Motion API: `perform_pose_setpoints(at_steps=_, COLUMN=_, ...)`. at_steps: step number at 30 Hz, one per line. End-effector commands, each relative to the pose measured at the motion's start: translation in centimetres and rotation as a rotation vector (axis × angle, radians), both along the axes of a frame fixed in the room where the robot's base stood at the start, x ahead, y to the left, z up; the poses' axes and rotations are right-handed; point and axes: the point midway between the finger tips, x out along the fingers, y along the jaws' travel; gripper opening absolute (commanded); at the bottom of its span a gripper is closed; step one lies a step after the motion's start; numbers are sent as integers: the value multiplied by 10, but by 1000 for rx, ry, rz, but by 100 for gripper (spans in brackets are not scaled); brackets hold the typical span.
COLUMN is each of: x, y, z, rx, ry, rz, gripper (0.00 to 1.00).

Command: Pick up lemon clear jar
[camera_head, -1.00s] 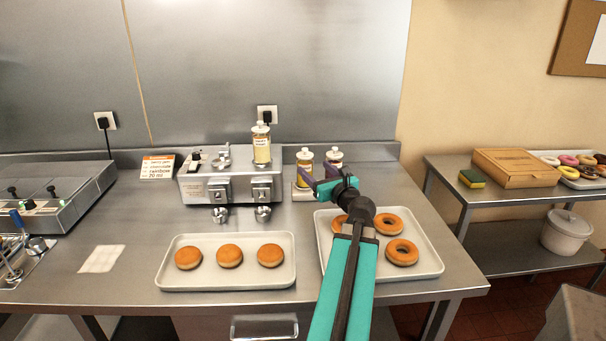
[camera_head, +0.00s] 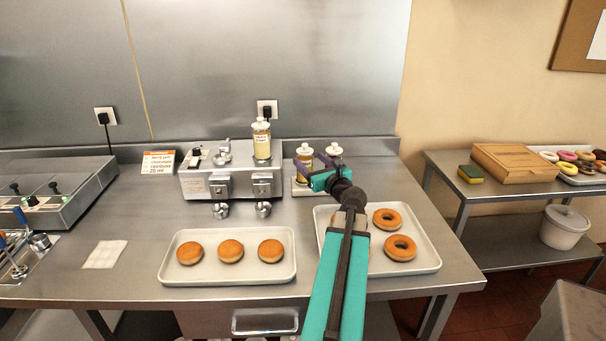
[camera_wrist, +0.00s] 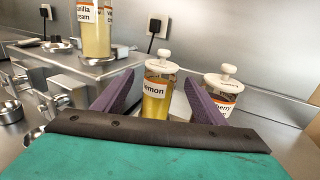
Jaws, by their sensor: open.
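My gripper also shows in the head view (camera_head: 316,164). Its teal body hides the jar's base in the wrist view.
A second jar (camera_wrist: 222,92), its label ending in "erry", stands just right, close to the right finger. A vanilla cream jar (camera_head: 261,141) stands on the steel dispenser (camera_head: 230,178) at left. Trays of buns (camera_head: 227,277) and ring donuts (camera_head: 430,262) lie in front.

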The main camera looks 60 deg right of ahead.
Motion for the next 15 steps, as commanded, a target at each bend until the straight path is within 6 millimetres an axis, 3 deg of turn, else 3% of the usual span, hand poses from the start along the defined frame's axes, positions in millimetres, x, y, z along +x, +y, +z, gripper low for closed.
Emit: perform_pose_setpoints(at_steps=15, x=35, y=-25, z=6, rx=0, ry=0, rz=1, gripper=65)
